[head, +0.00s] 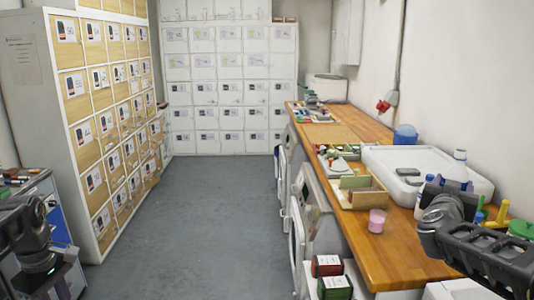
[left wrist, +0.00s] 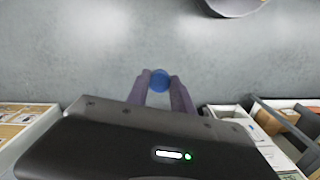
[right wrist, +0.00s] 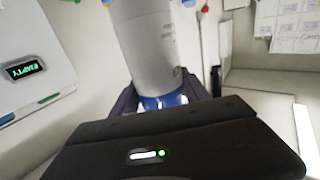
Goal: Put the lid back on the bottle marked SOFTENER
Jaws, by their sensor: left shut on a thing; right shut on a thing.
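My left gripper (left wrist: 160,88) is shut on a small round blue thing, which looks like a lid (left wrist: 160,80), held over the grey floor. In the head view my left arm is at the lower left edge, and the lid does not show there. My right gripper (right wrist: 165,100) is shut on a pale grey-white bottle (right wrist: 145,45) with a blue part between the fingers. In the head view my right gripper is over the right end of the wooden counter, beside white bottles (head: 459,155). I cannot read SOFTENER on any bottle, and the bottle's opening is not clear.
The wooden counter (head: 387,246) holds a large white tray-like box (head: 385,163), a wooden box (head: 366,200), a pink cup (head: 376,221) and a blue tub (head: 405,134). A green-lidded thing (head: 522,229) is near my right arm. The floor (head: 215,215) between lockers and counter is clear.

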